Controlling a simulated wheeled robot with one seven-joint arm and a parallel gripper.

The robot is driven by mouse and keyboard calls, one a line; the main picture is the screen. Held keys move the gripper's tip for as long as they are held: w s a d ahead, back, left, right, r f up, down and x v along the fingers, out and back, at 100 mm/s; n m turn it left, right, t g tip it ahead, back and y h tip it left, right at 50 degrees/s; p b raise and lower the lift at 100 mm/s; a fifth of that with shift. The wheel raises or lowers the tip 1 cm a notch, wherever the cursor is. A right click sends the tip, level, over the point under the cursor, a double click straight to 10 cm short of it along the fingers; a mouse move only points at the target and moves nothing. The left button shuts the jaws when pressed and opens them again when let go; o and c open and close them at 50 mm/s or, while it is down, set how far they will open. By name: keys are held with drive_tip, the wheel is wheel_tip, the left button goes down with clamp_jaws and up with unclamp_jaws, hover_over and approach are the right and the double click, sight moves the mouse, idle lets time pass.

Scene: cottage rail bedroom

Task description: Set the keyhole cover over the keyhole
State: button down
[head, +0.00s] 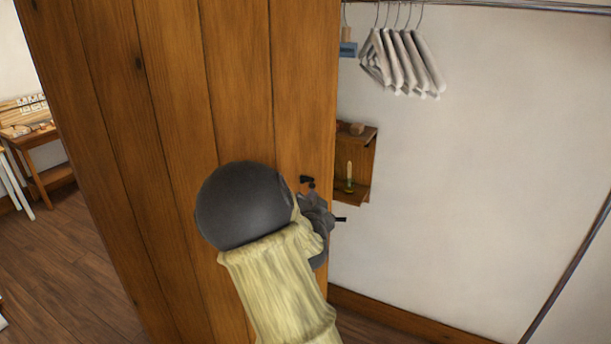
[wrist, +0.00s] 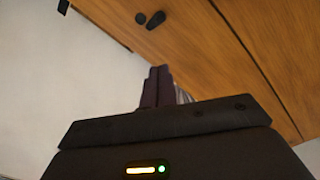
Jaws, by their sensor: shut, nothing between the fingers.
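The keyhole cover (head: 306,179) is a small dark oblong piece on the plank door (head: 170,80), near its right edge. In the head view my arm hides the fingers and part of the door below the cover.
A short black bar (head: 340,219) sticks out past the door's edge. Behind the door are a wooden wall shelf (head: 368,165) with a candlestick (head: 349,178), and white hangers (head: 400,62) on a rail. A wooden desk (head: 35,125) stands far left. The floor at left is mostly clear.

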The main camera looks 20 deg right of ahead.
sight(307, 181)
drive_tip(key=shift+w+d+r, duration=0.1)
drive_tip(key=shift+d+r, duration=0.05)
drive_tip(key=shift+r, duration=0.4)
drive_tip(key=p+x, duration=0.2)
drive_tip(key=x, duration=0.1)
drive_tip(key=a+p+x, duration=0.1)
drive_tip(key=p+x, duration=0.1)
drive_tip(key=x, duration=0.2)
drive_tip(key=f+p+x, duration=0.1)
drive_tip(key=p+x, duration=0.1)
drive_tip(key=x, duration=0.1)
drive_tip(key=shift+w+f+p, duration=0.1)
drive_tip(key=shift+w+p, duration=0.2)
drive_tip(key=shift+w, duration=0.25)
drive_tip(key=shift+w+a+f+p, duration=0.35)
drive_tip(key=shift+w+f+p, duration=0.05)
drive_tip(key=shift+f, duration=0.3)
